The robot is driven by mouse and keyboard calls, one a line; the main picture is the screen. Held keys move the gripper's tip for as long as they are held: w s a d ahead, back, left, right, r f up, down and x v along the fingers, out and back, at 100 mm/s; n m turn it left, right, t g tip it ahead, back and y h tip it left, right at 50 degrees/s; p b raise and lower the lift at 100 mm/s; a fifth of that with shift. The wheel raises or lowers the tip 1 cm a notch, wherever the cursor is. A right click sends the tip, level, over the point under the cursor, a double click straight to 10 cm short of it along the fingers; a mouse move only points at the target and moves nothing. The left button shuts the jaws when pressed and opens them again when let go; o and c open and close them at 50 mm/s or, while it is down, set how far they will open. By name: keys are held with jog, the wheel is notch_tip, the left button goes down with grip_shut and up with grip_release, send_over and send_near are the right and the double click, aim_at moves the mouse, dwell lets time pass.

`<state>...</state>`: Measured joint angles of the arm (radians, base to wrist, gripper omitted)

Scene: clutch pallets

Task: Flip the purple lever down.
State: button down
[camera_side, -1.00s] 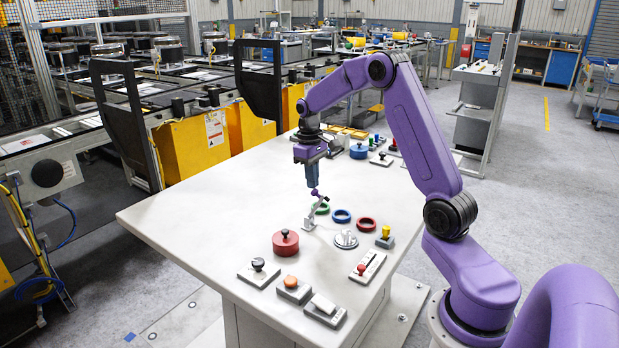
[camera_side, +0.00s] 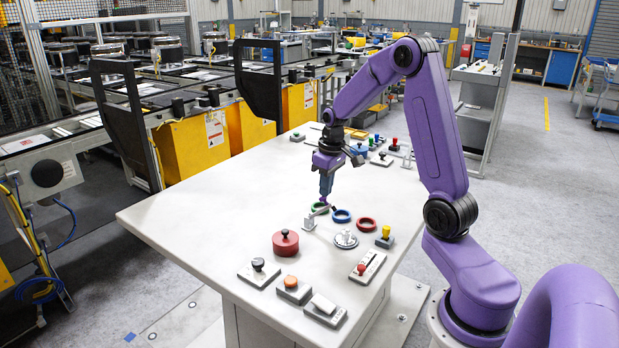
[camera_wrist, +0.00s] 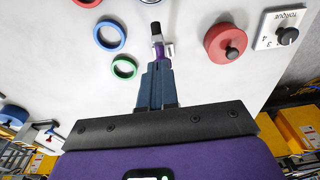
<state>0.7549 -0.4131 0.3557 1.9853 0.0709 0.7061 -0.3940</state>
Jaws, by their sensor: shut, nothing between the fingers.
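The purple lever (camera_wrist: 162,51) sits on a small pale bracket (camera_side: 309,224), left of the middle of the table's row of parts. In the wrist view its black knob (camera_wrist: 155,28) shows beyond my fingertips. In the side view the lever leans low toward the right, and its end is partly hidden by my fingers. My gripper (camera_side: 323,200) is shut and empty, pointing down right at the lever's end. In the wrist view my shut fingers (camera_wrist: 158,63) reach the purple part; I cannot tell whether they touch.
Green (camera_side: 320,208), blue (camera_side: 341,216) and red (camera_side: 366,224) rings lie behind and right of the lever. A red round knob block (camera_side: 285,244) stands front left, and a grey disc (camera_side: 346,239) front right. The table's left side is clear.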

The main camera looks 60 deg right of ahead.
jog(key=shift+s+f, duration=3.35)
jog(key=shift+s, duration=0.15)
jog(key=shift+r, duration=0.1)
notch_tip(320, 180, up, 4)
jog(key=shift+d, duration=0.1)
jog(key=s+r, duration=0.5)
jog(key=s, duration=0.3)
jog(key=shift+s+r, duration=0.15)
jog(key=shift+r, duration=0.25)
